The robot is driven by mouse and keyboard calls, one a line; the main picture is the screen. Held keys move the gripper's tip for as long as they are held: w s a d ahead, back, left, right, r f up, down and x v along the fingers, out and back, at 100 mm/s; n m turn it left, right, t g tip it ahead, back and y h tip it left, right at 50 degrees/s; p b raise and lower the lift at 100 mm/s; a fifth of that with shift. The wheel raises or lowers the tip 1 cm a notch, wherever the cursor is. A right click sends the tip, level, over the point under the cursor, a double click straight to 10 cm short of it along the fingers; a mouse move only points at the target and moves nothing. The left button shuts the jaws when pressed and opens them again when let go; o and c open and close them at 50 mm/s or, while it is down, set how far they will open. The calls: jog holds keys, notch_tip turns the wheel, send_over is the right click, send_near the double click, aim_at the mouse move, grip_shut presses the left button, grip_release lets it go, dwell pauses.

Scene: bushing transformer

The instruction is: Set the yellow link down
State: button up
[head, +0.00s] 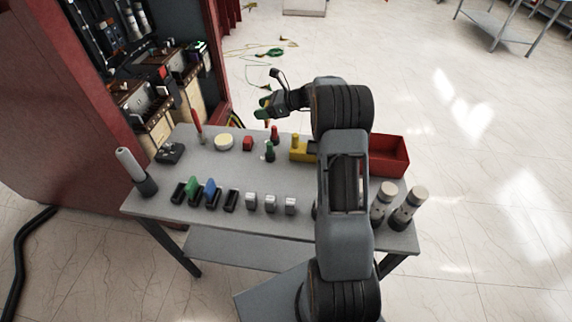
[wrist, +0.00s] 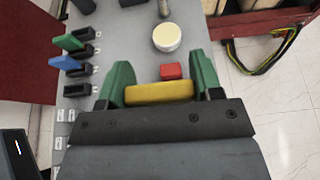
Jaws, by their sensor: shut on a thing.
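The yellow link (wrist: 158,92) is a rounded yellow bar between the two green fingers of my gripper (wrist: 162,80) in the wrist view. The gripper is shut on it, with a finger at each end. In the head view my gripper (head: 264,113) is above the table's far edge, and the link cannot be made out clearly there. A green link (head: 191,185) and a blue link (head: 210,188) stand in black holders on the table (head: 150,205). The black holders at both ends of that row, the left one (head: 178,193) and the right one (head: 231,201), look empty.
A red block (head: 248,143) and a cream disc (head: 223,142) lie on the table near the gripper. Red, green and yellow parts (head: 298,149) stand to the right. A red bin (head: 392,155) is at the right end. The open red cabinet (head: 60,120) stands at the left.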

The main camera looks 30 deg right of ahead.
jog(key=shift+s+d+f+p, duration=0.15)
jog(key=shift+s+f+p, duration=0.4)
jog(key=shift+s+f, duration=2.75)
jog(key=shift+s+d+f+p, duration=0.15)
jog(key=shift+s+f+p, duration=0.35)
jog(key=shift+s+f, duration=2.75)
jog(key=shift+s+r, duration=0.15)
